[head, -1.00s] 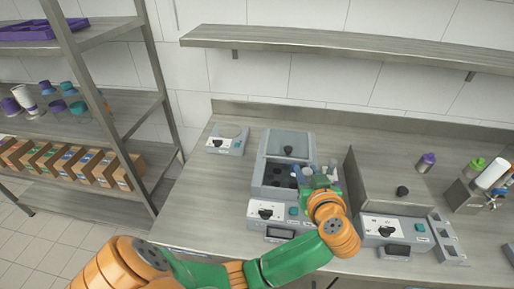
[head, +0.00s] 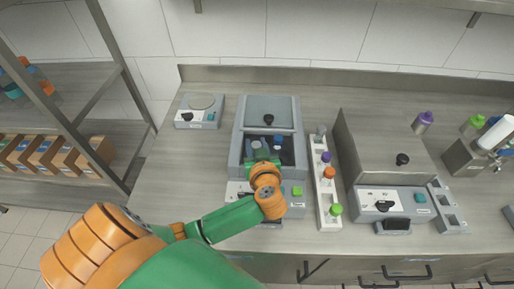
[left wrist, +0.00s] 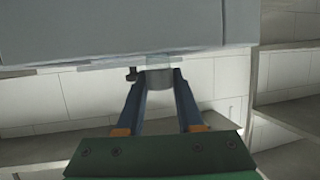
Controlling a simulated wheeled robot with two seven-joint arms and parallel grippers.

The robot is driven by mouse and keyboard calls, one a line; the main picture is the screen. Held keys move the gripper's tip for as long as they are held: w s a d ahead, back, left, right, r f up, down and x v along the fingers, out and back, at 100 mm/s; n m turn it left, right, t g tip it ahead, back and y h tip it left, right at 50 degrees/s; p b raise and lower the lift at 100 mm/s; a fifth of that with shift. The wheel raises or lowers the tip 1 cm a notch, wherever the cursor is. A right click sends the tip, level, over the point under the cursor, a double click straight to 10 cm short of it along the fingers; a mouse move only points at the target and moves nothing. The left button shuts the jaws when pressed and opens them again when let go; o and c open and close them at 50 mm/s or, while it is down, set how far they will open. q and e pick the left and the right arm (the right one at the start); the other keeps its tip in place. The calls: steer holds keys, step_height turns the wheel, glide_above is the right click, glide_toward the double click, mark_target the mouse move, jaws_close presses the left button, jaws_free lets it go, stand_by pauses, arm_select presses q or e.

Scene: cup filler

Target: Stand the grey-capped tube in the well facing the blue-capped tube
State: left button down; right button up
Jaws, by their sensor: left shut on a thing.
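The grey-capped tube (left wrist: 160,78) is between my left gripper's fingers (left wrist: 160,88) in the left wrist view, with its grey cap showing. In the head view my left gripper (head: 262,163) is over the front of the machine's open dark chamber (head: 290,155), shut on the tube. The blue-capped tube (head: 278,141) stands in the chamber, just right of and behind the gripper. The well under the held tube is hidden by the gripper, so I cannot tell whether the tube is in it. My right gripper is not in view.
A white rack (head: 322,200) stands right of the machine with purple-, orange- and green-capped tubes and a greyish one at its far end. The machine's raised grey lid (head: 270,108) is behind the chamber. A second machine (head: 385,165) stands further right. A small scale (head: 200,110) is at left.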

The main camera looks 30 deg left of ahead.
arm_select(q)
steer(key=shift+w+f+p, duration=0.25)
steer(key=shift+f+p, duration=0.05)
steer(key=shift+f, duration=0.15)
steer(key=shift+s+f, duration=0.1)
steer(key=shift+f, duration=0.45)
steer(key=c, duration=0.5)
jaws_free()
steer(key=shift+c, duration=0.2)
steer(key=shift+r, duration=0.4)
steer(key=v, duration=1.2)
steer(key=shift+r, duration=0.2)
